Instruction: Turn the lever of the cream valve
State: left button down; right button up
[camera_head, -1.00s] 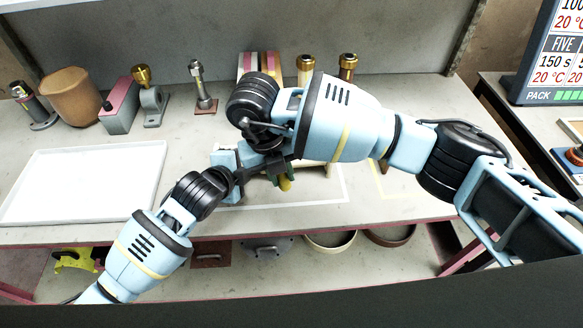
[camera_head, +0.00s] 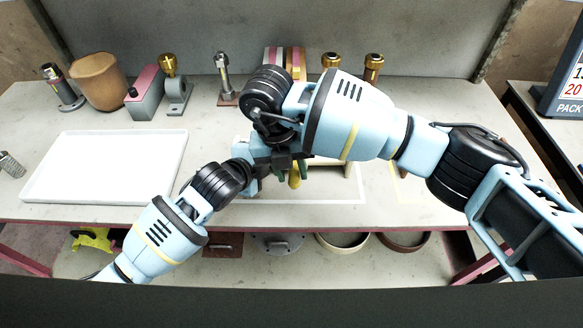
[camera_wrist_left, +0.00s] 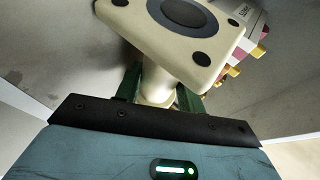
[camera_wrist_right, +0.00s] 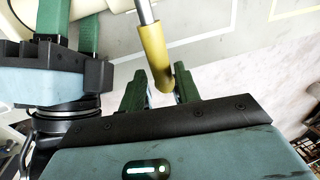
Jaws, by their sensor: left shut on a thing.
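The cream valve (camera_wrist_left: 215,50) shows a cream flange with a dark centre and bolt holes in the left wrist view. My left gripper (camera_wrist_left: 158,92) is shut on the valve's cream neck, one green finger on each side. The valve's lever has a yellow sleeve on a metal rod (camera_wrist_right: 154,50) in the right wrist view. My right gripper (camera_wrist_right: 158,88) is open, with the lever's end between its green fingers. In the head view the yellow lever (camera_head: 295,177) shows just below my right gripper, and my arms hide most of the valve.
An empty white tray (camera_head: 60,193) lies on the left of the bench. A brown pot (camera_head: 99,80), a pink-topped block (camera_head: 146,92) and brass-capped fittings (camera_head: 373,66) stand along the back. Round trays (camera_head: 342,246) sit on the shelf below.

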pick_arm(q)
jog(key=shift+r, duration=0.15)
pick_arm(e)
jog(key=shift+o, duration=0.9)
notch_tip(320, 180, up, 12)
jog(key=a, duration=0.2)
jog(key=shift+a, duration=0.15)
jog(key=shift+f, duration=0.1)
pick_arm(q)
jog(key=c, duration=0.8)
grip_release()
jog(key=shift+s+f, duration=0.1)
jog(key=shift+f, duration=0.2)
